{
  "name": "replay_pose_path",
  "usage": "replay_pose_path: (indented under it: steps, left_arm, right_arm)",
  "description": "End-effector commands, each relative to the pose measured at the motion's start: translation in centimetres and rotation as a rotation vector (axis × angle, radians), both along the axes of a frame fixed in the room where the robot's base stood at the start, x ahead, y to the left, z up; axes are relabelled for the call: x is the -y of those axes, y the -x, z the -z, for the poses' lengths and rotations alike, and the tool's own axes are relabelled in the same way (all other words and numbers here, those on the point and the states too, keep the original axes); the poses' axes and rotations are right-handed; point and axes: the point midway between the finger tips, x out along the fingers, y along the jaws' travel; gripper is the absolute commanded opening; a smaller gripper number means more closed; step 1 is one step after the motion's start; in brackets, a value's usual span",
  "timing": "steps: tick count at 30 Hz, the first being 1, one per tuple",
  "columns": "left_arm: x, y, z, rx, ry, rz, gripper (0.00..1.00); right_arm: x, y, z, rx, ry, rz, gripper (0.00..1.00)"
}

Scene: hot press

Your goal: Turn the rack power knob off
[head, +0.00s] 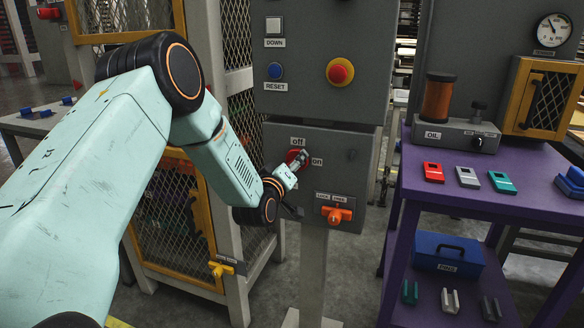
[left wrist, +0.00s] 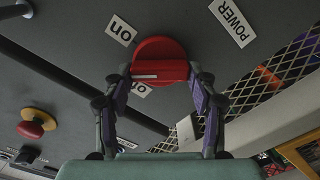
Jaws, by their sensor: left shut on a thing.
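The red power knob (head: 292,156) is on the grey panel below the control box, with an "off" label above it and an "on" label at its right. My left gripper (head: 296,161) reaches it from the lower left and partly hides it. In the left wrist view the knob (left wrist: 160,52) is round with a raised bar and a white line on the bar's left part. The left fingers (left wrist: 160,84) are shut on the bar, one at each end. The "off" label is partly hidden there. My right gripper is not seen.
Below the knob is an orange handle (head: 336,215). Above it are a red emergency button (head: 340,72) and a blue reset button (head: 275,71). A purple cart (head: 450,194) with parts stands at the right. A mesh cage (head: 180,215) is at the left.

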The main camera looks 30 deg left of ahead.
Motion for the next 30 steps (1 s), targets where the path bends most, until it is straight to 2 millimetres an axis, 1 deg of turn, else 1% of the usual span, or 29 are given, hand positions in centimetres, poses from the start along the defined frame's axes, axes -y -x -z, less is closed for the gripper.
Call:
replay_pose_path:
  steps: [1, 18, 24, 30]
  left_arm:
    - [0.0, 0.0, 0.1, 0.011, 0.045, 0.001, 0.26]
    - [-0.1, 0.0, 0.3, 0.135, 0.553, 0.002, 0.26]
    - [-0.1, 0.0, 0.4, 0.166, 0.689, 0.002, 0.26]
    - [-0.1, 0.0, 0.4, 0.188, 0.78, 0.002, 0.26]
  right_arm:
    - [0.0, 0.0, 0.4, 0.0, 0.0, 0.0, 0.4]
    - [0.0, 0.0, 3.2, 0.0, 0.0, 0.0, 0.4]
    - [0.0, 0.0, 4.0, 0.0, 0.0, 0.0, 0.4]
    - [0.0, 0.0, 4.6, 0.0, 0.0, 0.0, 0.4]
